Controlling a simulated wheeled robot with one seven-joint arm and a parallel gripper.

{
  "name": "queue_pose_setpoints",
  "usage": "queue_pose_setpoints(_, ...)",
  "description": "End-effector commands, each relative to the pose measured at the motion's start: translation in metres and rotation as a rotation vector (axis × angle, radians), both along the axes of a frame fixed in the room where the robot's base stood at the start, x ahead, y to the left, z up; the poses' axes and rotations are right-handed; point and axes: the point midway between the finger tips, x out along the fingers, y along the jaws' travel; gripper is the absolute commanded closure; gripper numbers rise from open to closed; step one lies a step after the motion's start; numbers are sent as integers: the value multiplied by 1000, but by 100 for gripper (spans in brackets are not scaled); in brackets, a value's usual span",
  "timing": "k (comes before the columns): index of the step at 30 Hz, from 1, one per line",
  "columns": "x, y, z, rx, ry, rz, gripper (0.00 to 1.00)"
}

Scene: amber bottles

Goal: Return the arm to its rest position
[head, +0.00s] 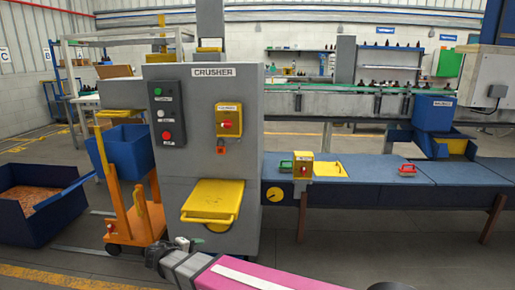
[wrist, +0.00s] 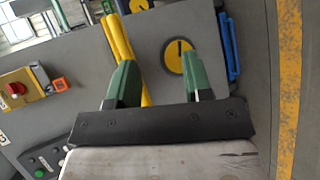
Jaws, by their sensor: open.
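My arm reaches in from the bottom of the head view, with pink and grey links low in front of the crusher. My gripper is at the far left end of that arm, small and dark in the head view. In the wrist view my gripper (wrist: 163,66) shows two green fingers spread well apart, with nothing held between them. A grey panel with a yellow disc (wrist: 180,57) and a yellow bar (wrist: 121,38) shows beyond the fingers.
The grey crusher (head: 192,180) stands ahead, with a yellow handled flap (head: 210,200) low on its front. An orange lift trolley (head: 137,222) and a blue bin (head: 40,222) stand left. A blue conveyor (head: 375,168) runs right. Floor right of my arm is clear.

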Motion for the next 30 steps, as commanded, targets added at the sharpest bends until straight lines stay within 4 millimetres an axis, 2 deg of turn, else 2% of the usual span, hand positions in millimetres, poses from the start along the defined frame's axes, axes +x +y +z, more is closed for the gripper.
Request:
queue_pose_setpoints(1,8,-21,-2,20,28,-36,54)
queue_pose_setpoints(12,41,-142,-26,209,221,-264,54)
queue_pose_setpoints(20,47,-218,-39,374,324,-417,54)
queue_pose_setpoints(30,43,-306,-47,624,409,-602,54)
